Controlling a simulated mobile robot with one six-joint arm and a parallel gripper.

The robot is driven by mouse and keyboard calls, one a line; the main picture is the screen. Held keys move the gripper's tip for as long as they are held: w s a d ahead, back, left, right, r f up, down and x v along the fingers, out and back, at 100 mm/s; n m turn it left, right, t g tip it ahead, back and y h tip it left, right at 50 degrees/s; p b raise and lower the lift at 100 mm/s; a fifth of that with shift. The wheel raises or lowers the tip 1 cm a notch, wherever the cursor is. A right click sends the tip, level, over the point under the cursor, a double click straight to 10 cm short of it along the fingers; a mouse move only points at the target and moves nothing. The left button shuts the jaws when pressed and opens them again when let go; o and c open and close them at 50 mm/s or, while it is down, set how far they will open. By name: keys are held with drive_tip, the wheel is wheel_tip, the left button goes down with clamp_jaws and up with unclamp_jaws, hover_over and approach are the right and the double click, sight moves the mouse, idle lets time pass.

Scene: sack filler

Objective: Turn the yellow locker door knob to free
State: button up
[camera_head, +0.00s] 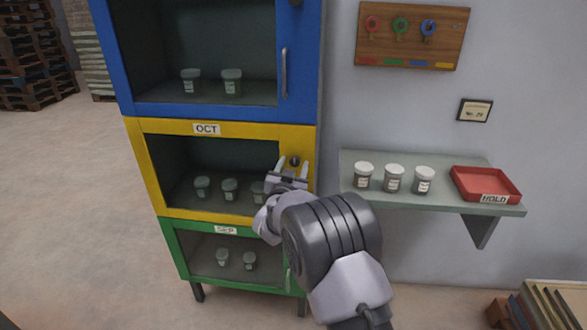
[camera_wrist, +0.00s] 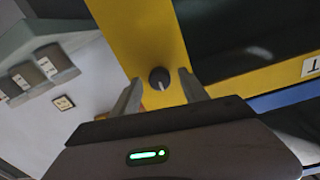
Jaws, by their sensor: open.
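The yellow locker door (camera_head: 222,126) has a glass front and a label reading OCT above it. Its dark round knob (camera_head: 294,161) sits on the right side of the yellow frame. In the wrist view the knob (camera_wrist: 159,78) shows a pale pointer line and lies just beyond the fingertips, between them. My gripper (camera_head: 293,168) is open in front of the knob, one finger to each side; in the wrist view the fingers (camera_wrist: 159,88) are apart with nothing held. I cannot tell whether either finger touches the knob.
A blue locker (camera_head: 203,111) is above and a green one (camera_head: 174,246) below. Right of them, a grey shelf (camera_head: 440,203) holds three jars (camera_head: 394,178) and a red HOLD tray (camera_head: 487,185). A key board (camera_head: 411,50) hangs above. Open floor (camera_head: 80,200) lies left.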

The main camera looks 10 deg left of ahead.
drive_tip(key=shift+w, duration=0.1)
clamp_jaws()
drive_tip(key=shift+n, duration=0.4)
drive_tip(key=n, duration=0.3)
drive_tip(key=shift+n, duration=0.4)
drive_tip(key=n+p, duration=0.1)
drive_tip(key=n, duration=0.3)
drive_tip(key=shift+n, duration=0.4)
drive_tip(key=n+p, duration=0.1)
drive_tip(key=n, duration=0.3)
drive_tip(key=shift+n+p, duration=0.3)
drive_tip(key=n, duration=0.2)
drive_tip(key=n+p, duration=0.1)
drive_tip(key=n, duration=0.1)
drive_tip(key=shift+d+t+y, duration=0.1)
drive_tip(key=shift+t+y, duration=0.2)
drive_tip(key=shift+n, duration=0.4)
